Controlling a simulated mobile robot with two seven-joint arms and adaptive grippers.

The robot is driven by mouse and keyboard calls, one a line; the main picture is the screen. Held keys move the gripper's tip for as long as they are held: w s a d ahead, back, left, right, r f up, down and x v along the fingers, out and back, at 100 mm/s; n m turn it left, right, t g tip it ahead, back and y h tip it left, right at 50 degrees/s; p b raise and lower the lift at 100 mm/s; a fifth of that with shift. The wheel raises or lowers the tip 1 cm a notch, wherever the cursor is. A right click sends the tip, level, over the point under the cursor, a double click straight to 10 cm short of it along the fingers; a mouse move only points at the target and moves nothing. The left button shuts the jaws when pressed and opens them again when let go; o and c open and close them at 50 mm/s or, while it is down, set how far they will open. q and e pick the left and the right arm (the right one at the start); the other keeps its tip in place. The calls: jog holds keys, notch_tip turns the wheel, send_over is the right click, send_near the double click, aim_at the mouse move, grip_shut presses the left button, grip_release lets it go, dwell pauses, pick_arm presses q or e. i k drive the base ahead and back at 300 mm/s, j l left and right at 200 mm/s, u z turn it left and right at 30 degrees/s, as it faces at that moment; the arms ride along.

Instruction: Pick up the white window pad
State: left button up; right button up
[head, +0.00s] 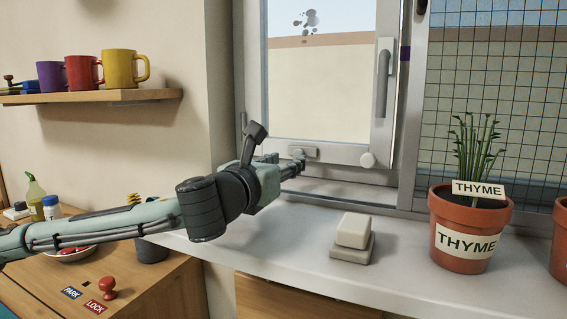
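The white window pad (354,230) is a pale block with rounded edges. It rests on a flat grey base (351,250) on the windowsill, right of the picture's middle. My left gripper (298,165) reaches in from the left and is at the bottom rail of the window, behind and to the left of the pad and apart from it. Its fingertips are small and seen from behind, so I cannot tell whether they are open or shut. My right gripper is not in view.
A thyme pot (463,249) stands right of the pad. Mugs (122,68) stand on a shelf at left. The windowsill (300,262) is clear around the pad.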

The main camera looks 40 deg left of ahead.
aim_at(353, 240)
jog(key=k+l, duration=0.15)
jog(key=k, duration=0.35)
jog(key=k+l, duration=0.2)
jog(key=k, duration=0.25)
